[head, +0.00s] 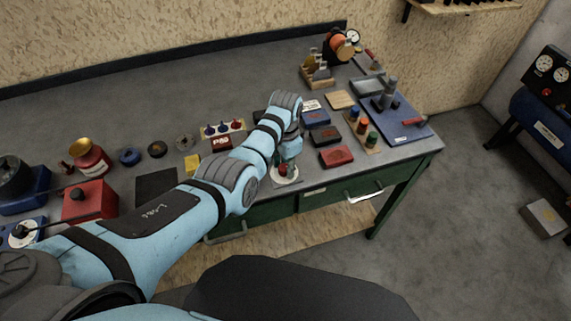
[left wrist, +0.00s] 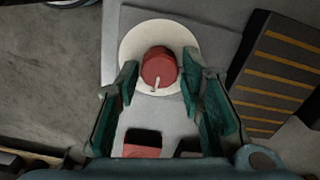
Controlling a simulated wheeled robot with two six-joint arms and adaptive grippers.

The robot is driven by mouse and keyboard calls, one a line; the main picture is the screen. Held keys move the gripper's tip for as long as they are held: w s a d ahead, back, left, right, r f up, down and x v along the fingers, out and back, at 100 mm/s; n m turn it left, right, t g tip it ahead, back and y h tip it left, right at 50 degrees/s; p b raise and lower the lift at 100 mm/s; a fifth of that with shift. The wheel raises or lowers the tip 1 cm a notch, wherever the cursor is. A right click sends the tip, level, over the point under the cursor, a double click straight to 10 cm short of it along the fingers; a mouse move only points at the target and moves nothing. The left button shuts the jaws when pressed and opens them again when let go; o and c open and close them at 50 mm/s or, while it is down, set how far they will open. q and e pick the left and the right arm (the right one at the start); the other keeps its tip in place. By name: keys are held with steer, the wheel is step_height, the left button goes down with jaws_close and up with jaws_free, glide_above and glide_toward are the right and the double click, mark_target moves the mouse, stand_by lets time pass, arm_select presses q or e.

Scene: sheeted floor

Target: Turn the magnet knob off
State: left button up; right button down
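The red magnet knob (left wrist: 158,66) sits in the middle of a round cream dial plate (left wrist: 142,38) in the left wrist view. A pale pointer mark on the knob points toward the bottom of that view. In the head view the knob (head: 283,170) and its plate (head: 287,180) are near the bench's front edge, partly hidden by my gripper. My left gripper (left wrist: 160,78) is open, with one green finger on each side of the knob. A gap shows on both sides; whether a fingertip touches cannot be told. My right gripper is not in view.
The bench (head: 110,105) is crowded. A red block (head: 336,156) lies right of the knob, a yellow block (head: 192,164) to its left. A dark block with orange stripes (left wrist: 278,75) stands near the knob in the left wrist view. Open floor (head: 440,240) lies right of the bench.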

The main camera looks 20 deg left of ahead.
arm_select(q)
steer(key=shift+s+r, duration=0.1)
steer(key=shift+s, duration=0.1)
steer(key=c, duration=0.3)
jaws_close()
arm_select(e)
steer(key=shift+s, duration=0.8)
